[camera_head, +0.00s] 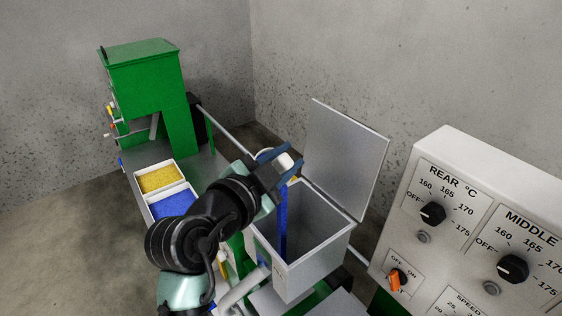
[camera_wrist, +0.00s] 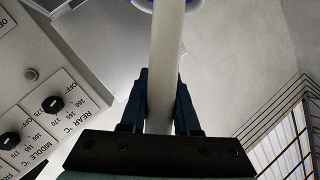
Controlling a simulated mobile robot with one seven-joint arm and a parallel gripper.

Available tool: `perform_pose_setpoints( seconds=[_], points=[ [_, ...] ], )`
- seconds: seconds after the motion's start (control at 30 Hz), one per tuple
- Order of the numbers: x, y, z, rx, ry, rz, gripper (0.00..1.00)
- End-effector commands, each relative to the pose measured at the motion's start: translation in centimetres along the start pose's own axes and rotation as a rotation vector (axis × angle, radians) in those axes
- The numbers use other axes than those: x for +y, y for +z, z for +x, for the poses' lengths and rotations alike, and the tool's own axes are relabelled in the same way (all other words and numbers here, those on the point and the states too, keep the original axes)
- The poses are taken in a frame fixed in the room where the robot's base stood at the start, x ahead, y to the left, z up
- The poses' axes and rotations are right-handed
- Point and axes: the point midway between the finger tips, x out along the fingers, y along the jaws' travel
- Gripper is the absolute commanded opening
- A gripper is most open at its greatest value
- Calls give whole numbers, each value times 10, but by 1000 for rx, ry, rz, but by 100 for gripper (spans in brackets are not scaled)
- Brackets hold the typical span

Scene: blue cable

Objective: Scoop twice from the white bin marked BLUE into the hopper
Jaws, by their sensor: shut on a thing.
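My gripper (camera_head: 284,166) is over the grey open hopper (camera_head: 318,246) in the head view. It is shut on the white handle (camera_wrist: 166,70) of a scoop, as the wrist view shows. The scoop (camera_head: 283,159) is partly hidden by the fingers; a bit of its bowl with blue shows at the top of the wrist view. A blue stream (camera_head: 284,215) runs down from the scoop into the hopper. The white bin with blue pellets (camera_head: 152,213) stands left of my arm, its near part partly hidden; its marking cannot be read.
A white bin with yellow pellets (camera_head: 157,180) sits behind the blue one. The hopper's raised lid (camera_head: 345,150) stands at its back right. A control panel (camera_head: 470,225) with knobs is at the right. A green machine (camera_head: 150,90) stands at the back left.

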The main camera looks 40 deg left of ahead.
Motion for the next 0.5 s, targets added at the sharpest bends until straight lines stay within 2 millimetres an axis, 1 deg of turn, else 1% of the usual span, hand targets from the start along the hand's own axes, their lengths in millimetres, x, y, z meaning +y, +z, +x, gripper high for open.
perform_pose_setpoints(
  seconds=[0.03, 0.5],
  points=[
    [6, 2, 0, 9, -12, 25, 0],
    [32, 5, -5, 52, -92, 217, 0]
  ],
)
